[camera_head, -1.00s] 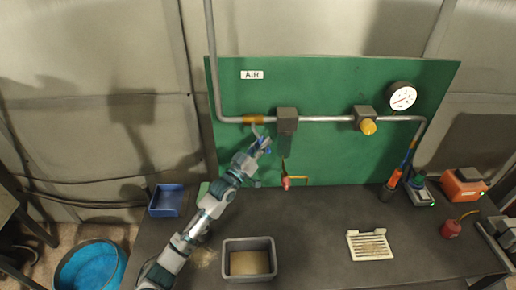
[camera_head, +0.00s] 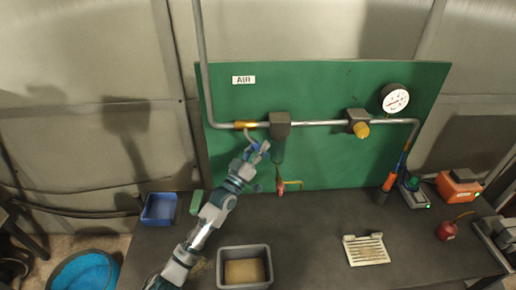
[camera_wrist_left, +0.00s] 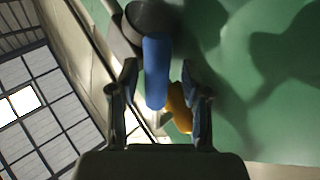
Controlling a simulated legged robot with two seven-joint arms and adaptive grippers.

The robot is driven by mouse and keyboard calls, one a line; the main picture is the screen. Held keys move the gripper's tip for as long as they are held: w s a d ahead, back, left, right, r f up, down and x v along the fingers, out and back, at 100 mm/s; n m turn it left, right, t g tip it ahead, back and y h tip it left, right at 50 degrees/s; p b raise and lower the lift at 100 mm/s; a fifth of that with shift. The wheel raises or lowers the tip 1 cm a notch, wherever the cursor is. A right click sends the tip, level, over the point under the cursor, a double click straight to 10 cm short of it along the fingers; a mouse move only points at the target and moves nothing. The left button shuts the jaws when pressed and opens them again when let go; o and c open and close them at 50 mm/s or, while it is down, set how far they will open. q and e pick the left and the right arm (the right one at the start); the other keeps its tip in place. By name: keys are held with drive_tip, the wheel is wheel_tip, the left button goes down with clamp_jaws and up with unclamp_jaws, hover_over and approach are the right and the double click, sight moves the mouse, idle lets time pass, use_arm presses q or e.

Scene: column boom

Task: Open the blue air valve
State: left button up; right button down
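The blue valve handle (camera_wrist_left: 155,72) shows in the left wrist view as a rounded blue lever running down from a dark round part. My left gripper (camera_wrist_left: 160,82) is open, with one finger on each side of the handle's lower end. I see a gap on both sides, and no clear contact. In the head view my left gripper (camera_head: 256,151) is just below the orange-yellow fitting (camera_head: 245,125) on the pipe, under the AIR sign (camera_head: 243,79). The gripper mostly hides the handle there. My right gripper is out of view.
A grey block (camera_head: 280,124) sits on the pipe right of my gripper, and a red tap (camera_head: 281,188) hangs below. A yellow knob (camera_head: 361,130) and a gauge (camera_head: 395,98) are farther right. A grey bin (camera_head: 244,280) and blue tray (camera_head: 159,208) stand on the bench.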

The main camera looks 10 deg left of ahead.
use_arm(q)
drive_tip(key=shift+s, duration=0.25)
drive_tip(key=v, duration=1.1)
drive_tip(key=shift+a+f, duration=0.2)
drive_tip(key=shift+f, duration=0.05)
